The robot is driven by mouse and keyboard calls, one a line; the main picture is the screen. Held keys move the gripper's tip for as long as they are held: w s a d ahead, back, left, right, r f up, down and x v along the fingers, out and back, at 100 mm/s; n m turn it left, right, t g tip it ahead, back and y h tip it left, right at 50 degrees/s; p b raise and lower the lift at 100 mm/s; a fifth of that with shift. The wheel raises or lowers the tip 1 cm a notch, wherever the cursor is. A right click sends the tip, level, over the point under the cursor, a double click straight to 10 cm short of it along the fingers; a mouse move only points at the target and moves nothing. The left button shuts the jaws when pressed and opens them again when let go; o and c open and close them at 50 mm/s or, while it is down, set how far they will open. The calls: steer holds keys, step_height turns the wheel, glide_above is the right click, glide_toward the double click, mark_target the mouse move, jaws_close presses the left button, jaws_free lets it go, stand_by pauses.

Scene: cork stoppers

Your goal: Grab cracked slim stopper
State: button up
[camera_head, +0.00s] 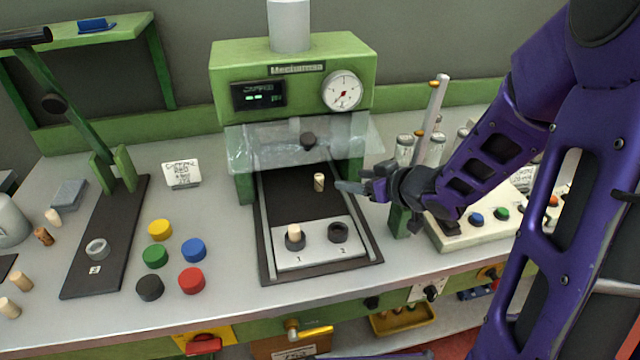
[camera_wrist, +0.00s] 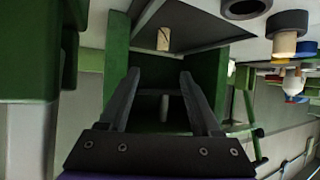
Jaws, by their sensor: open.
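A slim pale stopper (camera_head: 319,182) with a dark mark like a crack stands on the black bed inside the green press. It also shows in the wrist view (camera_wrist: 163,38), beyond the fingertips, with a dark line down it. My gripper (camera_head: 350,187) is just right of this stopper, at the press's right side, with a gap between them. In the wrist view my gripper (camera_wrist: 160,74) has its two fingers apart and nothing between them. Another pale stopper (camera_head: 294,232) stands in ring 1 of the grey plate; ring 2 (camera_head: 338,232) looks empty.
The press (camera_head: 225,75) has a clear raised guard (camera_head: 270,145) above the bed and a green post on each side. Several other stoppers (camera_head: 20,281) lie at the far left. Colored discs (camera_head: 192,250) sit left of the press. A button panel (camera_head: 455,235) is at right.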

mark_target(322, 178)
steer(key=b+x, duration=0.2)
steer(key=x, duration=0.7)
steer(key=shift+a+f, duration=0.1)
steer(key=shift+f, duration=0.05)
steer(key=b+x, duration=0.2)
steer(key=x, duration=0.2)
steer(key=shift+w+a+f, duration=0.1)
steer(key=shift+a+f, duration=0.25)
steer(key=shift+f, duration=0.05)
steer(key=shift+w+a+f, duration=0.1)
steer(key=shift+w+a, duration=0.05)
steer(key=shift+w, duration=0.15)
steer(key=shift+c, duration=0.2)
jaws_close()
